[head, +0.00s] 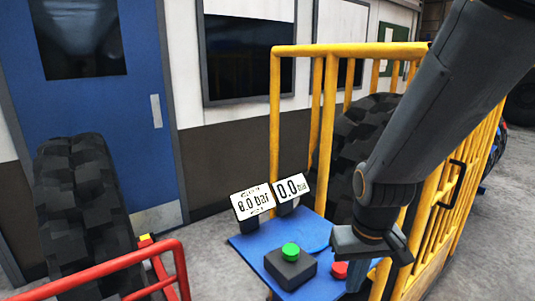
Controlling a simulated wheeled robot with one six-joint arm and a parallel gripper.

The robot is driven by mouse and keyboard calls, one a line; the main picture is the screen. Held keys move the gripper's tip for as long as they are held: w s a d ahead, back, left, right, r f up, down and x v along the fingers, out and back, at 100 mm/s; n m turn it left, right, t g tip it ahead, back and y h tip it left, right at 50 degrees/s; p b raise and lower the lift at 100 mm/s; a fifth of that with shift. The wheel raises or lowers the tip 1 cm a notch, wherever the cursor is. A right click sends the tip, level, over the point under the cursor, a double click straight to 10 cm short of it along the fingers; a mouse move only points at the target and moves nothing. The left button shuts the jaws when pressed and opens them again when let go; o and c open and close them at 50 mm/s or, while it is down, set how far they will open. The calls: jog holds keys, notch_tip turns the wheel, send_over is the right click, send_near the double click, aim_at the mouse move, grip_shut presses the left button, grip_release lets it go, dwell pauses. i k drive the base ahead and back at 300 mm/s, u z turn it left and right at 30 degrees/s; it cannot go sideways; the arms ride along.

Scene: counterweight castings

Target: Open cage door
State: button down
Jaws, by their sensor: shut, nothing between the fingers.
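A yellow barred cage (365,49) stands right of centre with a large dark tyre (368,122) inside. Its barred door (432,232) is on the right side, partly behind my arm, and carries a black handle (452,183). The door looks in line with the cage side, but I cannot tell whether it is latched. My gripper (356,284) is shut and empty. It points down over the right part of the blue panel, to the left of and lower in view than the handle, apart from it. Its fingers are partly hard to make out.
The blue panel (262,246) bears a green button (290,250), a red button (340,270) and two pressure displays (253,202). A red rail (100,271) and another tyre (82,210) stand at left. Grey floor (210,268) is clear between them.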

aim_at(465, 178)
jog(key=z, duration=1.3)
jog(key=k, duration=0.6)
jog(key=z, duration=0.6)
jog(key=i, duration=1.7)
jog(key=u, duration=0.75)
